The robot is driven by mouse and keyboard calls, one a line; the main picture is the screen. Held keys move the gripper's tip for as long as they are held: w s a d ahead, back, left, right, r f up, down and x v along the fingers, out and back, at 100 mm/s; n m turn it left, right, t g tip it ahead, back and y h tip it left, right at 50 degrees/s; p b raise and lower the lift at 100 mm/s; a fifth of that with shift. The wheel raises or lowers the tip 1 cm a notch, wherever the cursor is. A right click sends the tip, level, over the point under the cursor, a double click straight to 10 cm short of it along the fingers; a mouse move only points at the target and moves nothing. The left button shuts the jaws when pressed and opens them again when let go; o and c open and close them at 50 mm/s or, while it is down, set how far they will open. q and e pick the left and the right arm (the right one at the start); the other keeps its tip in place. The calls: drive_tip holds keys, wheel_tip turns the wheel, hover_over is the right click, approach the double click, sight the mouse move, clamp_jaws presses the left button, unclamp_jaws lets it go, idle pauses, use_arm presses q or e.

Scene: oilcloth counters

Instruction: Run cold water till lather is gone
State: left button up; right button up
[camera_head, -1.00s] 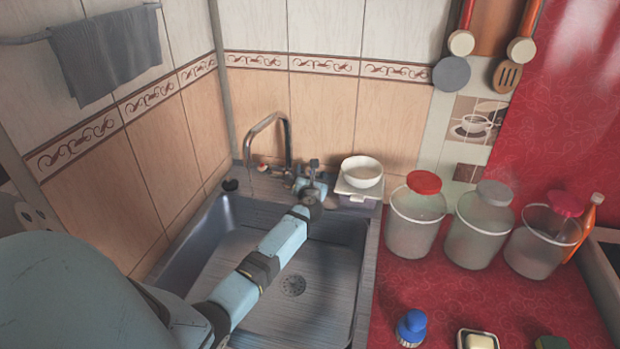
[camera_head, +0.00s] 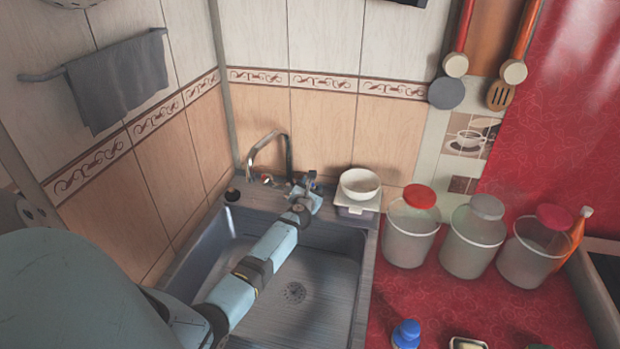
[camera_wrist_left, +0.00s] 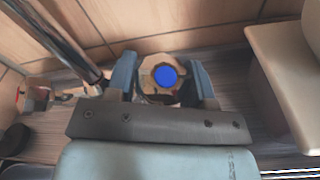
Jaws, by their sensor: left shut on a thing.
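The metal sink (camera_head: 330,275) has a round drain (camera_head: 295,292) in its floor. The tap spout (camera_head: 286,150) arches up at the back of the sink. My left gripper (camera_head: 306,190) is at the back rim, right of the spout. In the left wrist view, its two fingers are closed around the cold tap knob (camera_wrist_left: 165,76), which has a blue cap. A second knob with red on it (camera_wrist_left: 35,98) stands left of the spout. I cannot make out lather in the basin, nor tell whether water is running. My right gripper is not in view.
A white bowl (camera_head: 360,184) sits on a lidded box right of the tap. Several lidded jars (camera_head: 410,230) stand on the red counter (camera_head: 425,292). A blue-capped bottle (camera_head: 406,335) is at the front. A grey towel (camera_head: 118,82) hangs on the left wall.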

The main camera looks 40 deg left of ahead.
use_arm(q)
drive_tip(key=shift+r, duration=0.15)
drive_tip(key=shift+m+h, duration=0.3)
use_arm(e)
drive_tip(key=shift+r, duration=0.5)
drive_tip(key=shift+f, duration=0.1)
use_arm(q)
drive_tip(key=o, duration=0.9)
